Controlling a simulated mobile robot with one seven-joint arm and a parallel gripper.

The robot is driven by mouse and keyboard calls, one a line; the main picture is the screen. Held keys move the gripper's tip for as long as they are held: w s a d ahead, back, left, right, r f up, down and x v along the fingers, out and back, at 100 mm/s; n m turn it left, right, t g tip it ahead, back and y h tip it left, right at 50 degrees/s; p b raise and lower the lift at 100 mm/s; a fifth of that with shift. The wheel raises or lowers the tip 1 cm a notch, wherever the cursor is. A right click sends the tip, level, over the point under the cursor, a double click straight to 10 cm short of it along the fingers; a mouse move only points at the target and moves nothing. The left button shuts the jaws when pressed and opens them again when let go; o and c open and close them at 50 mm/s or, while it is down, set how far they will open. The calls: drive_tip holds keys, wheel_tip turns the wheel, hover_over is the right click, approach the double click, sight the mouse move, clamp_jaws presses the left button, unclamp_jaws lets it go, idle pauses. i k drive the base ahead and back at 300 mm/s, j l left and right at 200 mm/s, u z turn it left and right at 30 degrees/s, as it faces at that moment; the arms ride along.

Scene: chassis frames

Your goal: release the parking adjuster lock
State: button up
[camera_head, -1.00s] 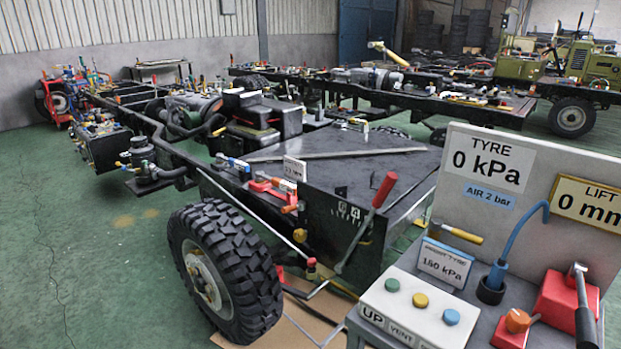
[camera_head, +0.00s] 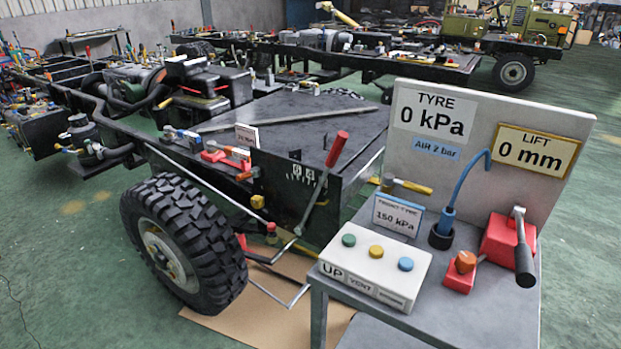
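A tall lever with a red grip (camera_head: 337,149) stands tilted at the near end of the black chassis (camera_head: 310,125), beside the big tyre (camera_head: 184,243). A red clamp-like fitting with an orange end (camera_head: 228,158) sits on the chassis rail above the tyre, near a small white card (camera_head: 247,135) whose text is too small to read. A small red-topped part (camera_head: 271,232) stands low between the tyre and the lever. I cannot tell which of these is the parking adjuster lock. My gripper is not in view.
A grey bench (camera_head: 470,305) at the front right carries a button box (camera_head: 376,272), a red block with a black-handled lever (camera_head: 508,240), a blue hose (camera_head: 447,215) and a sign panel (camera_head: 480,145). Cardboard (camera_head: 262,310) lies by the tyre. Green floor (camera_head: 70,260) is clear at left.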

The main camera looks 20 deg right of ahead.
sight(255, 172)
drive_tip(key=i+j+z, duration=0.35)
drive_tip(key=i+j, duration=0.15)
drive_tip(key=j, duration=0.2)
drive_tip(key=i+j+z, duration=0.2)
drive_tip(key=j, duration=0.2)
